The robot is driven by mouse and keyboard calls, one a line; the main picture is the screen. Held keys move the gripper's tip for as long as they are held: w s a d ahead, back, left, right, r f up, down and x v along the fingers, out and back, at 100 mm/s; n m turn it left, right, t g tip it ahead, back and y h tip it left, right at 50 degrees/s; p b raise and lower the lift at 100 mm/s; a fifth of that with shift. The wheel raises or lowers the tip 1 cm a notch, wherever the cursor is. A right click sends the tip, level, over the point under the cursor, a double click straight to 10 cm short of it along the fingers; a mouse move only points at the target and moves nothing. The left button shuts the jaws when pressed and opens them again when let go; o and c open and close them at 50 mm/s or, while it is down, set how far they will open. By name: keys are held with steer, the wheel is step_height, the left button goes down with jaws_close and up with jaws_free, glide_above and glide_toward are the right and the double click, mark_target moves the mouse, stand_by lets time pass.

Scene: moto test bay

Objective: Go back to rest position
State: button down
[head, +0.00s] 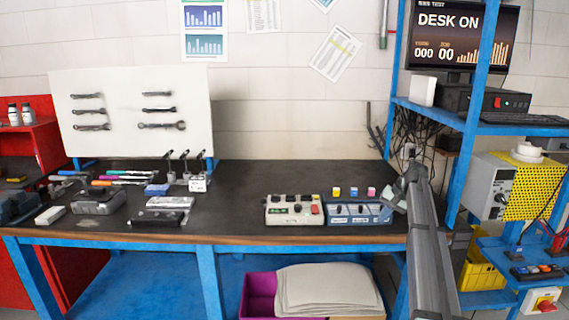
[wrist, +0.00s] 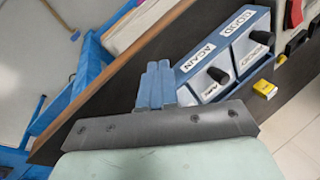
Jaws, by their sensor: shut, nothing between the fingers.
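My arm reaches up from the lower right in the head view, and my gripper (head: 392,197) is at the right end of the dark bench, beside the blue control box (head: 358,214). In the wrist view my gripper (wrist: 158,68) has its blue-grey fingers together and empty. The blue control box also shows in the wrist view (wrist: 262,22), right of the fingers, with white labels reading GOOD and AGAIN and black knobs. Whether the fingertips touch the box cannot be told.
A pale control box (head: 294,212) stands left of the blue one. Tools and devices lie on the bench's left. A blue rack (head: 470,170) with a monitor (head: 462,36) reading DESK ON stands close right of my arm. The bench's middle (head: 240,190) is clear.

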steer(key=s+d+f+m+y, duration=0.1)
steer(key=s+d+f+m, duration=0.1)
steer(key=s+d+f, duration=0.45)
steer(key=s+a+f+n+g, duration=0.1)
steer(key=s+a+f, duration=0.5)
steer(key=f, duration=0.5)
steer(key=s+a+f+g+h, duration=0.15)
steer(key=s+a+f, duration=0.45)
steer(key=f, duration=0.6)
steer(key=s+a+f+n+g, duration=0.1)
steer(key=s+a+f+g, duration=0.1)
steer(key=s+a+f, duration=0.65)
steer(key=s+a+f+n+g+h, duration=0.1)
steer(key=s+a+f+n+g, duration=0.1)
steer(key=s+f, duration=1.3)
steer(key=s+a+f+n+g+h, duration=0.1)
steer(key=s, duration=1)
steer(key=s+a+f+n+g+h, duration=0.1)
steer(key=s+f, duration=0.1)
steer(key=s, duration=1)
steer(key=shift+s+a+f+n, duration=0.15)
steer(key=shift+s+a+n, duration=0.1)
steer(key=shift+n, duration=0.15)
steer(key=c, duration=1.8)
jaws_free()
steer(key=shift+g+h, duration=0.25)
steer(key=shift+c, duration=0.2)
